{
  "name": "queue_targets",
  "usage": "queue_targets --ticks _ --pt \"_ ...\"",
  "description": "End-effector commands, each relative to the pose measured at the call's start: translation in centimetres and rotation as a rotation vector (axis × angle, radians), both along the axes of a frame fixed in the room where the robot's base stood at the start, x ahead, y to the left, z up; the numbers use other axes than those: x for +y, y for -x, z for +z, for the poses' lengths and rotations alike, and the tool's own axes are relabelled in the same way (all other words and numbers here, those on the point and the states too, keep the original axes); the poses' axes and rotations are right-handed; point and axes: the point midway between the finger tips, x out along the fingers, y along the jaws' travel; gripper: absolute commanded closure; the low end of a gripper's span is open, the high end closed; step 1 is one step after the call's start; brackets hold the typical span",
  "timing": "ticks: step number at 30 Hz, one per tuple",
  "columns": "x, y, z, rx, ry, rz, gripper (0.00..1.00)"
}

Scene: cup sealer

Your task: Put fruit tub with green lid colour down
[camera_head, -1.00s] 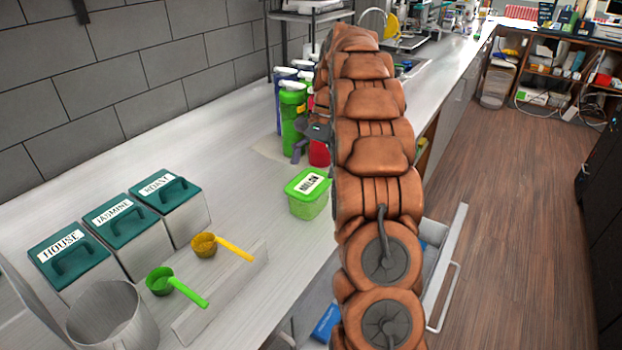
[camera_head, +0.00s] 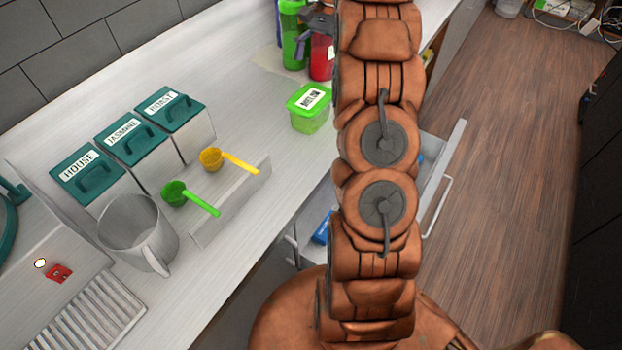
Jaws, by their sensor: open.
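The fruit tub with a green lid (camera_head: 310,108) stands upright on the grey counter, left of my arm. It is a clear green box with a white label that seems to read MELON. My gripper (camera_head: 318,22) shows only in part at the top of the picture, beyond the tub and apart from it. It is open, with nothing seen held in it. It is close to a red container (camera_head: 321,58); whether they touch I cannot tell.
A green bottle (camera_head: 292,40) stands left of the red container. Teal-lidded boxes (camera_head: 133,143), a metal jug (camera_head: 138,232), a green scoop (camera_head: 190,198) and a yellow scoop (camera_head: 228,160) are to the left. An open drawer (camera_head: 447,180) juts out below the counter. Counter left of the tub is clear.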

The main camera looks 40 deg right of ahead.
Motion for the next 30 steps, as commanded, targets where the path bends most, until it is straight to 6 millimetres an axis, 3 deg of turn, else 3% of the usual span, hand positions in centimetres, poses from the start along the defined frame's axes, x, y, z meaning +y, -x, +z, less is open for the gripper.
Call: queue_targets --ticks 14,30 --pt "9.4 3.2 3.1 -0.048 0.033 0.239 0.00" --pt "19.0 11.1 4.0 -0.101 0.077 0.553 0.00"
